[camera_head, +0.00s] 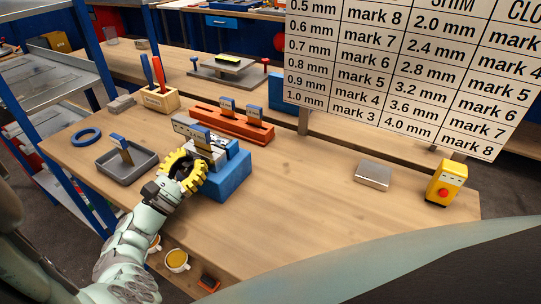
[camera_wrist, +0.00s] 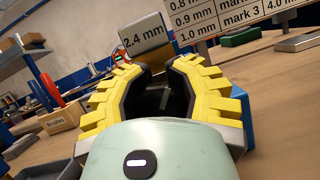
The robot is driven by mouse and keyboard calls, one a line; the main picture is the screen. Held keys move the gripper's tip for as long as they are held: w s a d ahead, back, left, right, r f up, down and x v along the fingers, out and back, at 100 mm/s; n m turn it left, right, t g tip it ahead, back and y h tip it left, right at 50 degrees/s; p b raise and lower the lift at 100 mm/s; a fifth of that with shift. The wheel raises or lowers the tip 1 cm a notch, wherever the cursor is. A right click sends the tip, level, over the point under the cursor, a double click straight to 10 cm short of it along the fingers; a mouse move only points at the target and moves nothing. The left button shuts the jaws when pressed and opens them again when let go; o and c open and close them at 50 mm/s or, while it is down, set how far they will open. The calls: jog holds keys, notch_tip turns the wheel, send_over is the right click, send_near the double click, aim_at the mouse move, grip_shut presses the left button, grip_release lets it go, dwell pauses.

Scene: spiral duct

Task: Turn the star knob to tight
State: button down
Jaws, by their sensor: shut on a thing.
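My gripper (camera_head: 184,172) has ridged yellow fingers and is at the near left side of a blue fixture (camera_head: 230,180) with a grey metal top, on the wooden bench. In the wrist view, my gripper (camera_wrist: 160,75) has its fingers curved around a dark thing (camera_wrist: 170,100), in the place of the star knob. The fingers and shadow hide most of the knob, so its points and angle cannot be made out. A tag reading 2.4 mm (camera_wrist: 144,38) stands just beyond the fingertips.
A grey tray (camera_head: 105,176) with a blue-topped tag and a blue ring (camera_head: 86,137) lie to the left. A red rack (camera_head: 248,129) with tags stands behind the fixture. A yellow box with a red button (camera_head: 445,185) stands far right. The bench's middle right is mostly clear.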

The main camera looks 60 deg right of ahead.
jog(key=c, duration=1.3)
grip_release()
jog(key=shift+c, duration=0.2)
jog(key=o, duration=0.3)
jog(key=shift+a, duration=0.25)
jog(key=o, duration=0.6)
jog(key=shift+d, duration=0.1)
jog(key=shift+c, duration=0.2)
jog(key=shift+a+f, duration=0.15)
jog(key=shift+a, duration=0.15)
jog(key=a, duration=1.4)
jog(key=shift+f, duration=0.45)
jog(key=shift+w+a, duration=0.15)
